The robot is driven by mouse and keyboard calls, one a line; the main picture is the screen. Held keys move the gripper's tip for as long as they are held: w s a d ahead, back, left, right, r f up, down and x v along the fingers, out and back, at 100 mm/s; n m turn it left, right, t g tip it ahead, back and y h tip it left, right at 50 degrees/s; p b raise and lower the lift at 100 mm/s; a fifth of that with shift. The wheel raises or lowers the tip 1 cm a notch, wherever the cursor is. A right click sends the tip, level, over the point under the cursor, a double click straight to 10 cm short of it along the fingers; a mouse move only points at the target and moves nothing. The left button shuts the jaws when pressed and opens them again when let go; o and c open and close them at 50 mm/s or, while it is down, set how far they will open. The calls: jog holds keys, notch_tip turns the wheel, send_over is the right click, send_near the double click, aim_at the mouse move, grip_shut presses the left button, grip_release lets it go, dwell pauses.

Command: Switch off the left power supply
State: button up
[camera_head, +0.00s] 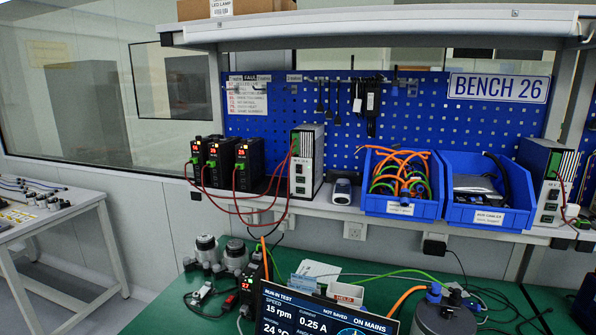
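A tall power-supply-like box (303,165) with a pale front and dark side stands upright on the shelf, left of centre. Red and dark wires run from it towards black drive units to its left. A similar box (544,185) stands at the shelf's right end, and I take the first one to be the left power supply. Its switch is too small for me to tell whether it is on or off. My gripper is not in view.
Several black units with lit red displays (248,163) stand left of the box. Blue bins (402,207) of cables stand to its right. Below, a green bench top (150,318) carries motors (207,249), wires and a screen (320,315). Loose wires hang before the shelf.

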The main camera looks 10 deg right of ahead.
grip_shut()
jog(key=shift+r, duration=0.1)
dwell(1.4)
